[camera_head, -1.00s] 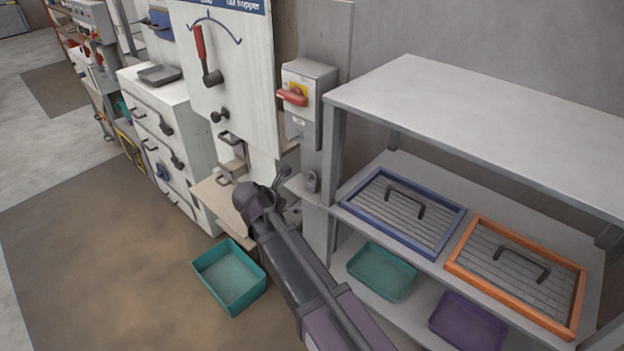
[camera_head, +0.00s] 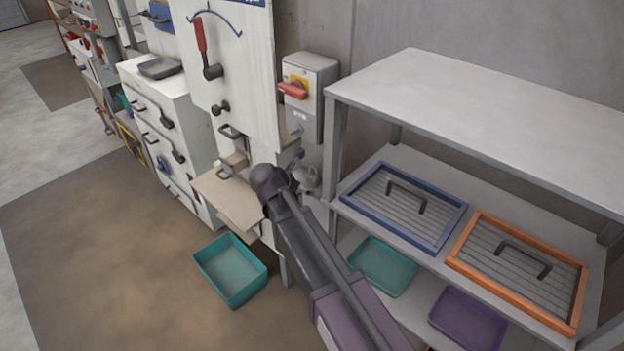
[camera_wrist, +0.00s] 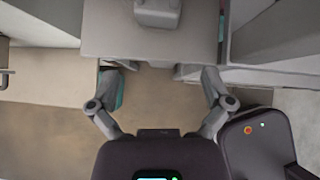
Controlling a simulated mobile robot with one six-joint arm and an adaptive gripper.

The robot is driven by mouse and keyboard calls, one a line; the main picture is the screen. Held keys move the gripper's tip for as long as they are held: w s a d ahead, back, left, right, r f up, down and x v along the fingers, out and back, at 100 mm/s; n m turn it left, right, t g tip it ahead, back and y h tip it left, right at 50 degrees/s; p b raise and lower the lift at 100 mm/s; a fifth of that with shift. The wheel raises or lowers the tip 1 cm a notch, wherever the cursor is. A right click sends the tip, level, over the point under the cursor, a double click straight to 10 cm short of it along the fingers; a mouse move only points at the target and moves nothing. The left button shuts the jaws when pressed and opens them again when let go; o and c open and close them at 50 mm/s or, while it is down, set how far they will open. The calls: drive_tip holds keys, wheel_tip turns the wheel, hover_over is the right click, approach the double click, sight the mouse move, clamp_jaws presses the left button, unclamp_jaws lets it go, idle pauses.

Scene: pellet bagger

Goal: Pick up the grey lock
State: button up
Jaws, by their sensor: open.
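A light grey blocky thing (camera_wrist: 158,12), which looks like the grey lock, rests on a grey ledge (camera_wrist: 115,35) in the wrist view, cut off by the top edge. My gripper (camera_wrist: 160,74) is open and empty there. Its two fingers stand wide apart, below the block in the picture and not touching it. In the head view my gripper (camera_head: 298,172) is between the white machine and the grey rack, below the switch box. The arm and gripper cover most of the ledge there, so I cannot make out the lock clearly in that view.
A switch box (camera_head: 308,95) with a red handle is just above my gripper. The grey rack (camera_head: 440,90) with framed screens stands close on the right. A beige shelf (camera_head: 228,200) of the machine is to the left. A teal bin (camera_head: 232,272) is on the floor.

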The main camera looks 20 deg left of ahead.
sight(314, 175)
drive_tip(key=shift+w+d, duration=0.15)
drive_tip(key=shift+w, duration=0.4)
drive_tip(key=shift+w+d, duration=0.15)
drive_tip(key=shift+w, duration=0.4)
drive_tip(key=shift+w, duration=0.1)
drive_tip(key=w, duration=0.2)
drive_tip(key=w+d, duration=0.1)
drive_tip(key=w, duration=0.1)
drive_tip(key=shift+w+d, duration=0.1)
drive_tip(key=shift+d, duration=0.05)
drive_tip(key=shift+w+d+f+b, duration=0.15)
drive_tip(key=shift+w+f+b, duration=0.2)
drive_tip(key=shift+f+b, duration=0.1)
drive_tip(key=c, duration=1.3)
drive_tip(key=shift+c, duration=0.2)
drive_tip(key=shift+r, duration=0.15)
